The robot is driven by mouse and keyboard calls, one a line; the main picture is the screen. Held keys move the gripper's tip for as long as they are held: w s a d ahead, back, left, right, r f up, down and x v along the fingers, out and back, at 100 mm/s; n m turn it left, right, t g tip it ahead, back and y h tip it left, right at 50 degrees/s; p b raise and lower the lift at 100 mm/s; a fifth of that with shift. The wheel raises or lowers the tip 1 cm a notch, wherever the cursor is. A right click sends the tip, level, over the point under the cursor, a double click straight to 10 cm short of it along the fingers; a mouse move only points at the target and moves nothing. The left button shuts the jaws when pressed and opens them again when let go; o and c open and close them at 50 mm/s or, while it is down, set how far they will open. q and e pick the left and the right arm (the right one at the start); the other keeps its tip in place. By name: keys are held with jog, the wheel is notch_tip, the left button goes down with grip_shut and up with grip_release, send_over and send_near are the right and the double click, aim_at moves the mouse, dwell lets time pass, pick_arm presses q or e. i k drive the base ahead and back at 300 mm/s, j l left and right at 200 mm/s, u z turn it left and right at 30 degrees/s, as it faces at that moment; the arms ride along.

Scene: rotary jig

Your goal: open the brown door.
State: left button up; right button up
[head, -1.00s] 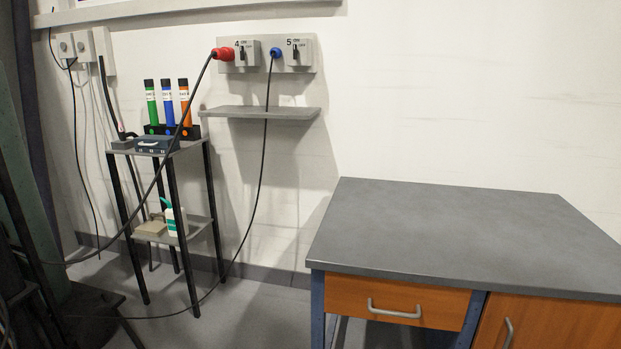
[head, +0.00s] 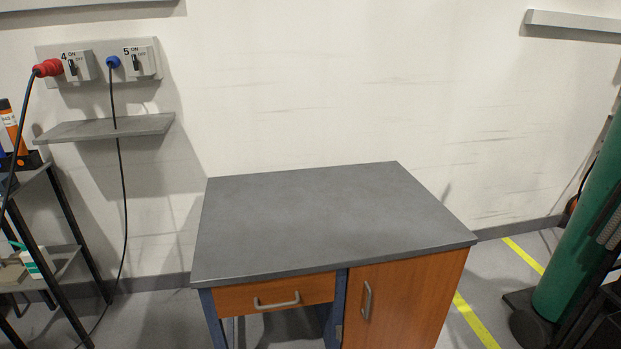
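The brown door (head: 405,302) is the front of the cabinet on the right side of the grey-topped desk (head: 320,215). It looks shut. Its grey vertical handle (head: 367,300) is near the door's left edge. The lower part of the door is cut off by the bottom of the picture. Neither of my grippers shows in the head view.
A brown drawer (head: 275,294) with a horizontal handle is left of the door. A shelf stand (head: 70,215) and hanging cables are at the left. A green cylinder (head: 580,240) stands at the right. Floor with a yellow line (head: 475,318) shows beside the desk.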

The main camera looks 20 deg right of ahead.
aim_at(405, 304)
jog(key=k+z, duration=0.15)
jog(key=z, duration=1.25)
